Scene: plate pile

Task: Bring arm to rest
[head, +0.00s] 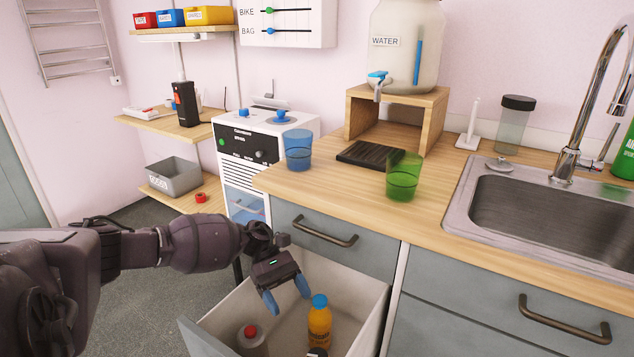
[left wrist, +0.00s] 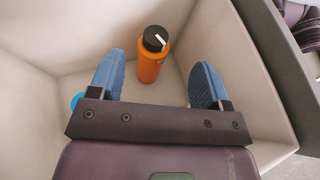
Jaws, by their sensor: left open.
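My left gripper (head: 287,295) comes in from the left in the head view and hangs over the open drawer (head: 372,302). Its blue fingers are apart with nothing between them, and the left wrist view shows the same open gripper (left wrist: 160,85). In the head view a yellow-orange bottle (head: 319,328) with a blue cap stands in the drawer, right of the fingertips. A grey bottle (head: 252,342) with a red cap is below them. My right gripper is not in view.
The counter above holds a blue cup (head: 298,150), a green cup (head: 403,177), a dark drip tray (head: 370,155) and a water dispenser (head: 402,50) on a wooden stand. A sink (head: 560,215) is at the right. A white appliance (head: 258,145) stands behind the drawer.

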